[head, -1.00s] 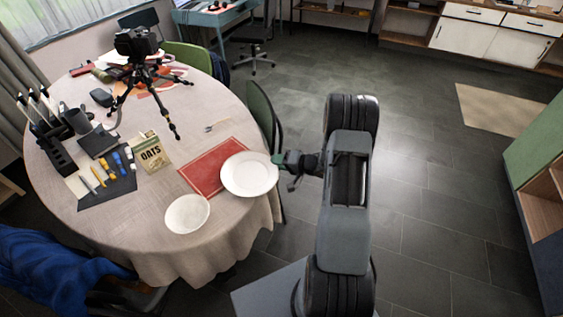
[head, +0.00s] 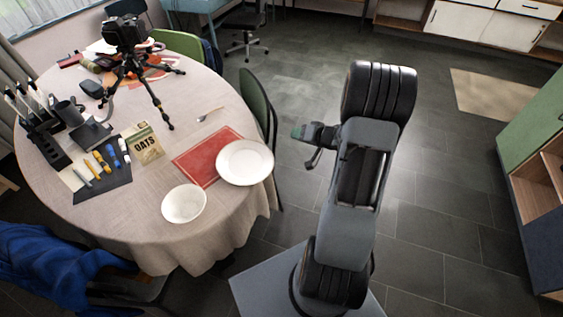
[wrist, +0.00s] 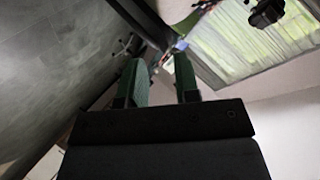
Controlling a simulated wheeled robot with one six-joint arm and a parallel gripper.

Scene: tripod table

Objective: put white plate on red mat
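The white plate (head: 245,163) lies near the right edge of the round table in the head view. It covers the right part of the red mat (head: 196,164) and extends past the mat's right edge. Whether it lies fully flat is hard to tell. My gripper (head: 299,132) is off the table, to the right of the plate and clear of it. In the wrist view my gripper (wrist: 160,72) shows two green fingers apart with nothing between them. Neither plate nor mat is recognisable in that view.
A white bowl (head: 184,204) stands at the table's front, left of the plate. An oats box (head: 146,147), a fork (head: 210,114) and a tripod (head: 135,70) are also on the table. A green chair (head: 257,105) stands close behind the plate. Open floor lies right.

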